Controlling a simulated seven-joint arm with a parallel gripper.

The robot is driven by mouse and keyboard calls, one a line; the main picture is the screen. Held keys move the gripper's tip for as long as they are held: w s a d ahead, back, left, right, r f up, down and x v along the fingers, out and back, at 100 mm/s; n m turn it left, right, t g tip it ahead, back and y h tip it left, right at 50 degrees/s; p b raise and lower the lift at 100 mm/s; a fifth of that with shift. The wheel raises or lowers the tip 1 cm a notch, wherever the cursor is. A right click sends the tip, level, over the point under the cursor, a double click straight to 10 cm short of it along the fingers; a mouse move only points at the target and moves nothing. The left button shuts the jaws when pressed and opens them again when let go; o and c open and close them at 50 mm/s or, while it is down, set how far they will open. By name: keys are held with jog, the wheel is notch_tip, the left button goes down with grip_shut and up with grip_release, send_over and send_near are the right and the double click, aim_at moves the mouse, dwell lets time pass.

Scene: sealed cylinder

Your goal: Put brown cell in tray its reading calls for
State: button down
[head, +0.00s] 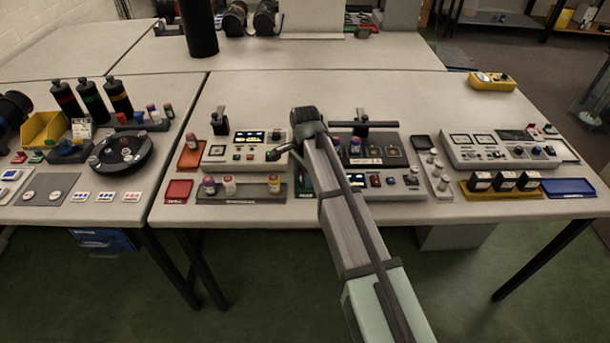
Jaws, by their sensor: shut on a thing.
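My gripper (287,150) is over the right part of the left tester, near its front. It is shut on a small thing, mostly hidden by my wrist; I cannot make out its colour. Several small capped cells stand on the grey rack (245,197) in front of the tester; I cannot tell for sure whether any is brown. Another reddish-brown capped cell (218,142) stands left of the tester. An orange tray (190,155) and a red tray (178,190) lie to the left. A blue tray (570,187) lies far right. The tester (235,155) has a lit display, its reading too small to read.
A second console (372,152) is partly behind my arm. A meter panel (500,150) stands right, with black blocks on a yellow base (500,190) before it. A round dark holder (122,153) is on the left table.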

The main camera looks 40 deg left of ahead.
jog(key=shift+f, duration=0.1)
jog(key=c, duration=1)
grip_release()
notch_tip(320, 180, up, 12)
jog(key=shift+r, duration=0.15)
